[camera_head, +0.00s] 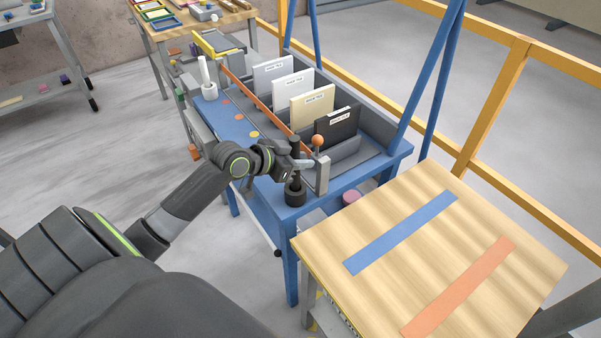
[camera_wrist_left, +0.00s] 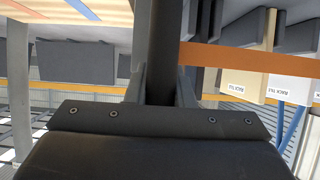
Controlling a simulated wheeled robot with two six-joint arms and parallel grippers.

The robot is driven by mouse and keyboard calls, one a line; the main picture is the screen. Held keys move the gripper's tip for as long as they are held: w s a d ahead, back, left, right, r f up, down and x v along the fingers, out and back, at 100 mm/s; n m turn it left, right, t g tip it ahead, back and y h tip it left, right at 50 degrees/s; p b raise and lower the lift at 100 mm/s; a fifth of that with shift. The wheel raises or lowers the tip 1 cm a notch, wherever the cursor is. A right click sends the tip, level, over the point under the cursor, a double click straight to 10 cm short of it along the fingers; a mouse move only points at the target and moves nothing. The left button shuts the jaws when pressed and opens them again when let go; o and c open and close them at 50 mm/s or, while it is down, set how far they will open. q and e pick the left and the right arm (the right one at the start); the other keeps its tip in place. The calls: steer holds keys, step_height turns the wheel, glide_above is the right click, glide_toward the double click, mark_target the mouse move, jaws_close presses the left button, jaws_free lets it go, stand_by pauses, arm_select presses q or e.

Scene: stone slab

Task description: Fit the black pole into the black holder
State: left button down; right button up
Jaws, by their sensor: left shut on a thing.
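My left gripper (camera_head: 299,163) is shut on the upright black pole (camera_head: 295,147) at the front corner of the blue table. In the left wrist view the black pole (camera_wrist_left: 160,50) stands between the two fingers. The black holder (camera_head: 295,194), a short round cup, sits on the table directly below the gripper. The pole's lower part lines up with the holder's mouth in the head view; I cannot tell how deep it sits, or if it is inside. My right gripper is not in view.
An orange ball (camera_head: 318,140) and a grey post (camera_head: 322,174) are close beside the gripper. An orange bar (camera_head: 262,107) runs in front of the tile rack, which holds a black tile (camera_head: 338,127). A white holder (camera_head: 209,91) stands at the table's far end. A wooden table (camera_head: 480,220) is at right.

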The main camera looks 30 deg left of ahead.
arm_select(q)
steer(key=shift+f, duration=2.5)
steer(key=c, duration=1.3)
jaws_free()
steer(key=shift+o, duration=0.2)
steer(key=shift+r, duration=0.1)
steer(key=v, duration=1.2)
steer(key=shift+s, duration=0.1)
